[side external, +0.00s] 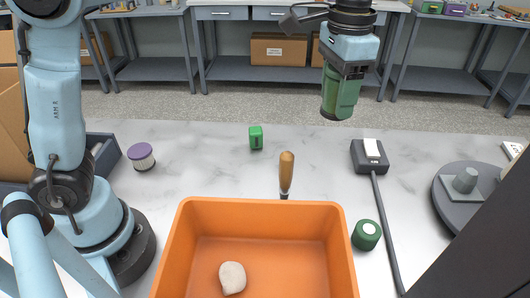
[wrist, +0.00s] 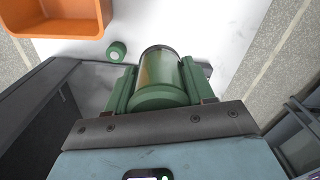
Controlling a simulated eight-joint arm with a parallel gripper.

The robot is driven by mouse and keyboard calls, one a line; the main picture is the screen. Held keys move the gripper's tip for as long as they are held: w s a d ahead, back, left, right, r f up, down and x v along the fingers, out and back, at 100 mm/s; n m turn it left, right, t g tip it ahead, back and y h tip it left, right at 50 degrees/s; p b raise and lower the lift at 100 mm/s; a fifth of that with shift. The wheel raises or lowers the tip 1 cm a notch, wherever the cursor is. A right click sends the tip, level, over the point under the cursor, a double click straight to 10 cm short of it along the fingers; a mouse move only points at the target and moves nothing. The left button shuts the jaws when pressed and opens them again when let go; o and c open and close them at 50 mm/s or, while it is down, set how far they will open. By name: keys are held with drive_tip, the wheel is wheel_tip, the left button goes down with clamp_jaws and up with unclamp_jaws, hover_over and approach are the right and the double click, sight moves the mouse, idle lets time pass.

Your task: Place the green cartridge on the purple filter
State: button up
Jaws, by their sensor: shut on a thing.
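The green cartridge (wrist: 160,75), a cylinder with a dark end, is gripped between the jaws of my gripper (wrist: 155,92) in the wrist view. In the side external view the cartridge (side external: 343,93) hangs below my gripper (side external: 341,98), tilted slightly, high above the back part of the table. The purple filter (side external: 141,157), a short round piece with a purple top and pale ribbed side, stands on the table at the left, near my arm's base. My gripper is well to the right of it and higher. The filter is not seen in the wrist view.
An orange bin (side external: 265,206) with a pale lump (side external: 232,278) stands front centre. Behind it are a wooden-handled tool (side external: 286,172) and a small green block (side external: 256,138). A green-and-white round piece (side external: 366,236), a grey corded device (side external: 369,157) and a grey turntable (side external: 455,205) lie right.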

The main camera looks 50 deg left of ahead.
drive_tip(key=s+a+r+n, duration=0.2)
drive_tip(key=s+a+n, duration=0.15)
drive_tip(key=a, duration=0.55)
drive_tip(key=n, duration=1.3)
hover_over(139, 150)
wheel_tip(139, 150, down, 14)
drive_tip(key=shift+d+f, duration=0.1)
drive_tip(key=shift+f, duration=2.15)
drive_tip(key=o, duration=1.2)
drive_tip(key=shift+f, duration=0.15)
drive_tip(key=shift+o, duration=0.2)
